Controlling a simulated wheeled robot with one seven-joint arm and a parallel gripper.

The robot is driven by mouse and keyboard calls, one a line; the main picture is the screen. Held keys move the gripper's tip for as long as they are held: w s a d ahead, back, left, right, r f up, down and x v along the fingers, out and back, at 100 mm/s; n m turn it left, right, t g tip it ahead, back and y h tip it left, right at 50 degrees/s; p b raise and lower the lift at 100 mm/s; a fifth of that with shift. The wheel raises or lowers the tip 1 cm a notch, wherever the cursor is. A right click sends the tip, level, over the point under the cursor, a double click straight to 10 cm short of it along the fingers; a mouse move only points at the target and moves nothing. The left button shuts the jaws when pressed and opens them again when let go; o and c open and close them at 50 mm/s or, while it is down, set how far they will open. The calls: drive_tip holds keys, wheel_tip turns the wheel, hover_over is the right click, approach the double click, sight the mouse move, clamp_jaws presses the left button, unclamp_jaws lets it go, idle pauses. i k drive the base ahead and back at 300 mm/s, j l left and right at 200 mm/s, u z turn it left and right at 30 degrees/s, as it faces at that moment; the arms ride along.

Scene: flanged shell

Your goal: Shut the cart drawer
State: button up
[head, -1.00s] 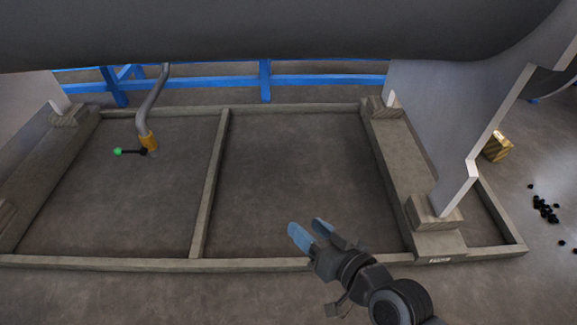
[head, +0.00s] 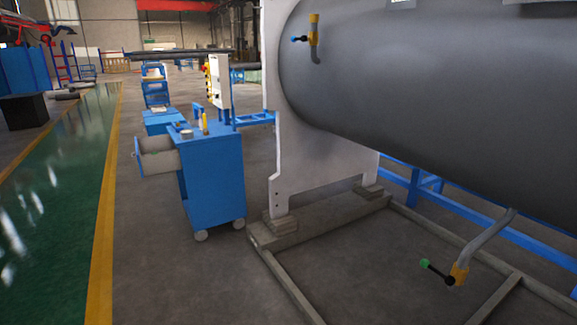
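The blue cart (head: 214,180) stands on casters left of the big grey shell in the head view. Its grey drawer (head: 158,160) sticks out to the left from the upper part of the cart, pulled open. The blue drawer front (head: 138,157) is at the drawer's left end. Some small items lie on the cart's top. My gripper is out of view.
The large grey shell (head: 430,100) rests on a white support plate (head: 310,150) and a floor frame (head: 284,275) to the right of the cart. A pipe with a green-tipped valve handle (head: 437,270) hangs low there. Grey floor (head: 170,270) is free in front of the cart.

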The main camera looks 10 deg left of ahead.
sight(168, 159)
drive_tip(key=i+j+u, duration=0.25)
drive_tip(key=u, duration=0.2)
drive_tip(key=i+u, duration=0.8)
drive_tip(key=u, duration=0.15)
drive_tip(key=i+j, duration=0.1)
drive_tip(key=i, duration=1.6)
drive_tip(key=i+l, duration=0.1)
drive_tip(key=i, duration=0.55)
drive_tip(key=i+l, duration=0.1)
drive_tip(key=i, duration=0.6)
drive_tip(key=i+j+u, duration=0.15)
drive_tip(key=i+j, duration=0.35)
drive_tip(key=i+j+u, duration=0.15)
drive_tip(key=i+j, duration=0.25)
drive_tip(key=i+j+u, duration=0.2)
drive_tip(key=i+j, duration=0.15)
drive_tip(key=i, duration=0.3)
